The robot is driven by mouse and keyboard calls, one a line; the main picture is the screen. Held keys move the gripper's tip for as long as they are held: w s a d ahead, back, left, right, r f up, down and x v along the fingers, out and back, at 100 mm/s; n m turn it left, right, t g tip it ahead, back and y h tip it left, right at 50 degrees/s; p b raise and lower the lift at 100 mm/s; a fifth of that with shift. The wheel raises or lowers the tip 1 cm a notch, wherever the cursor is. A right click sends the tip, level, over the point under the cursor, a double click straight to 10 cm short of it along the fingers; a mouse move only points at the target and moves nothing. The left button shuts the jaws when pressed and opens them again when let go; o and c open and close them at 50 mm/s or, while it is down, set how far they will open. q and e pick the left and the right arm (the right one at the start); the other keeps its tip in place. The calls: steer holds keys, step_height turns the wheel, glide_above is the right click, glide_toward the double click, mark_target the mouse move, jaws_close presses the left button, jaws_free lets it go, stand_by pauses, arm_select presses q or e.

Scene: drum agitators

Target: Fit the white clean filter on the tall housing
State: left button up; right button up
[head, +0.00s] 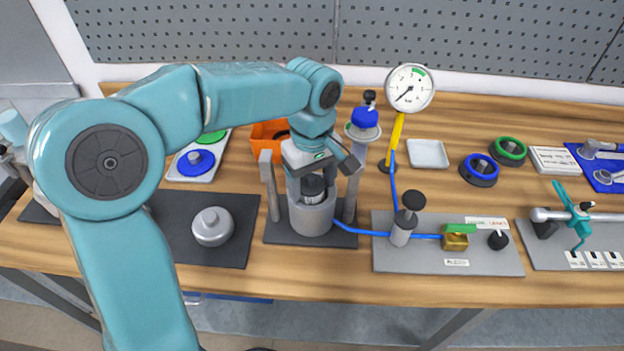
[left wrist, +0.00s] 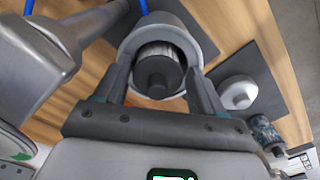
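A grey cylindrical housing (head: 311,219) stands upright between two grey posts on a dark mat. My left gripper (head: 314,178) is directly over the housing, pointing down. No clearly white filter can be made out; my left arm hides part of the bench at left. My right gripper is not in view.
A pale grey dome (head: 212,226) lies on the dark mat to the left. Behind are an orange bin (head: 264,142) and a pressure gauge (head: 410,88) on a yellow stem. A blue hose leads right to a valve plate (head: 390,257). An empty white tray (head: 428,153) lies behind it.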

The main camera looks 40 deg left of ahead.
arm_select(q)
step_height(320, 180, up, 16)
steer(key=p, duration=0.2)
steer(key=shift+r, duration=0.15)
stand_by(0.4)
